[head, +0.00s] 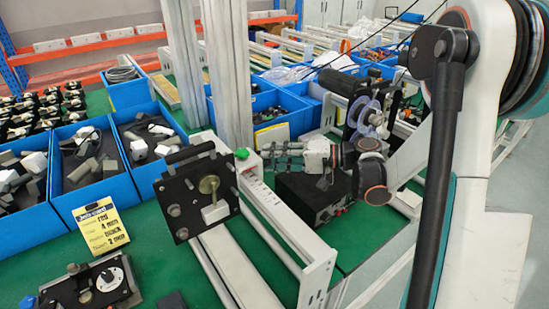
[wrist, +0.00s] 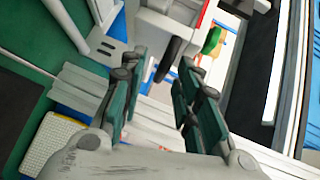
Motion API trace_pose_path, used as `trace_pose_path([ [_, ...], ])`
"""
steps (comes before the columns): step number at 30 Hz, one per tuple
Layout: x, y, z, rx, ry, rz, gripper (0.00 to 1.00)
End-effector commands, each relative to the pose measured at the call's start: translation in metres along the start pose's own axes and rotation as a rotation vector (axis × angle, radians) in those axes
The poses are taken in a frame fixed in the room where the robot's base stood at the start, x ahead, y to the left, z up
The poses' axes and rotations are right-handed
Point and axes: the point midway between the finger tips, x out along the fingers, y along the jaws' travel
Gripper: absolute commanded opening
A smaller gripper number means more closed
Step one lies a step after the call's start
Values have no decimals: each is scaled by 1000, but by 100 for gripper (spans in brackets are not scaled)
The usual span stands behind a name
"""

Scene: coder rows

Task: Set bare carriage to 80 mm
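I cannot tell for certain which part is the bare carriage. My gripper (head: 272,153) reaches in from the right, close to the far end of this frame and above a black box (head: 310,197). In the wrist view my gripper (wrist: 160,76) has its two dark green fingers apart. A black peg-like part (wrist: 169,60) shows beyond the fingertips, between them; contact is not visible. The scale reading is not legible.
Blue bins (head: 88,172) with grey and white parts stand at left. A yellow label card (head: 101,226) and a black dial device (head: 104,284) are at front left. A pale post (head: 228,75) stands behind the rail. More bins and rails fill the back.

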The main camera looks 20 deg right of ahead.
Motion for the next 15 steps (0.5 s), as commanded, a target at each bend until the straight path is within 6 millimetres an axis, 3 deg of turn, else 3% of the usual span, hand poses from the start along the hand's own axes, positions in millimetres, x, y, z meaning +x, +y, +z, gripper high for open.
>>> trace_pose_path([
  [8, -6, 0, -1, 1, 2, -1, 30],
  [15, -45, 0, -1, 1, 6, 0, 30],
])
